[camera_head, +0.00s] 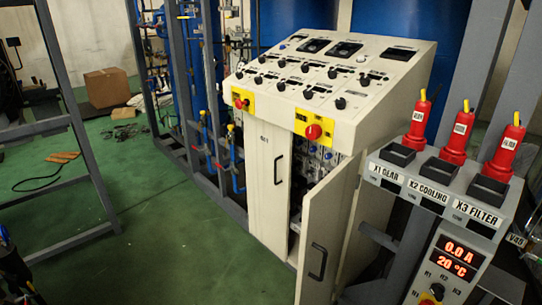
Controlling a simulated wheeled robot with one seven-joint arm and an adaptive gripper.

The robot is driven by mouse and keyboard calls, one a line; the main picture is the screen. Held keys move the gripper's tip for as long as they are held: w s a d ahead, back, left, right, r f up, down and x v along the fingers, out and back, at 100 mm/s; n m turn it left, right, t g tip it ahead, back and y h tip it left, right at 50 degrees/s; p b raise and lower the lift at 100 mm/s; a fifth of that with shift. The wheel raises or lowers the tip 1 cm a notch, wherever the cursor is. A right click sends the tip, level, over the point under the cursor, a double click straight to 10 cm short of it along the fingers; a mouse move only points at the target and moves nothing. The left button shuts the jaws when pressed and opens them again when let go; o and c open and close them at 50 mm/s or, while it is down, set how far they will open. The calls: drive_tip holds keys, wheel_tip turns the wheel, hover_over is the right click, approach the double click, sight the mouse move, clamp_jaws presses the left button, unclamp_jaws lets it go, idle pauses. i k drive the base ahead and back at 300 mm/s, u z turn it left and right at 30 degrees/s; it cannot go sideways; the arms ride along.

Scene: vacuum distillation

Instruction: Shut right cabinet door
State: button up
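The right cabinet door (333,225) stands open, swung outward from the control cabinet (362,125). It is a cream panel with a black bar handle (317,262) on its face. Wiring and small components (315,158) show in the opening behind it. The left cabinet door (262,190) is shut and has a similar black handle (279,169). I cannot make out my gripper in this view, and nothing is seen touching the right door.
A grey stand (378,169) with red plugs and a lit display (458,258) is close to the right of the open door. Blue pipes (236,160) run left of the cabinet. The green floor (150,240) in front is clear. A dark object is cut off at bottom left.

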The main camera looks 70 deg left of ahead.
sight(326, 210)
drive_tip(key=u, duration=2.35)
drive_tip(key=k, duration=0.65)
drive_tip(key=z, duration=0.4)
drive_tip(key=i, duration=0.45)
